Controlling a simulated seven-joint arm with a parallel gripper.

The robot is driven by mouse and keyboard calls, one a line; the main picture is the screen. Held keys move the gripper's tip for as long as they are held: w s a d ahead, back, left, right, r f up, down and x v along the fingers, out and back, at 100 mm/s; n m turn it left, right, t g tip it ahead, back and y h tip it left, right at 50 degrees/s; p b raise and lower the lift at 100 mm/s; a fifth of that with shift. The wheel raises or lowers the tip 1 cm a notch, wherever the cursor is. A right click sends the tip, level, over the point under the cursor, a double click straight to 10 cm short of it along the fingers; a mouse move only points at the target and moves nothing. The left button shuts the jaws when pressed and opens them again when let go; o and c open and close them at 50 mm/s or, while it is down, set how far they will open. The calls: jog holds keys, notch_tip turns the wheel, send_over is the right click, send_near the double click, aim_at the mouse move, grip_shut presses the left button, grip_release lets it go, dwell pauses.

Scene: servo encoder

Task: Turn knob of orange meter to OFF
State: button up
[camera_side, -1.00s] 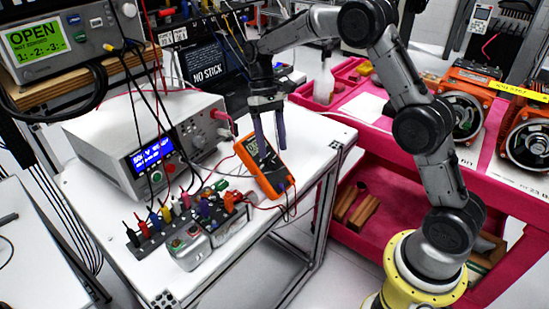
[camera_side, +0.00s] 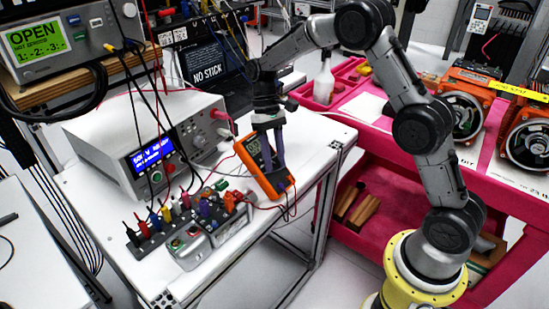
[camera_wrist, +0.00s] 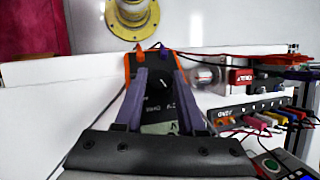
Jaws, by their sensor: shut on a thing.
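The orange meter (camera_side: 254,166) leans tilted on the white bench near its right edge, with a lit display at its upper end. Its dark face (camera_wrist: 153,112) is upside down in the wrist view, with the display toward my gripper's base. My gripper (camera_side: 274,166) reaches down over the lower part of the meter. In the wrist view, the purple fingers of my gripper (camera_wrist: 153,77) lie to either side of the knob (camera_wrist: 162,83) and are shut on it. The knob shows a pale mark; the dial labels are too small to read.
Red and black leads run from the meter's lower end. A white bench supply (camera_side: 140,140) with a blue display stands to the left. A row of coloured plugs (camera_side: 185,215) and a metal box (camera_side: 186,248) are in front. A pink cart (camera_side: 400,190) is at right.

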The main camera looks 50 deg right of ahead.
grip_shut()
jog(key=n+h, duration=0.2)
jog(key=h, duration=0.1)
jog(key=shift+a, duration=0.3)
jog(key=shift+a+n+t+h, duration=0.2)
jog(key=shift+n+t+h, duration=0.1)
jog(key=shift+n+h, duration=1.4)
jog(key=shift+h, duration=0.4)
jog(key=o, duration=1)
grip_release()
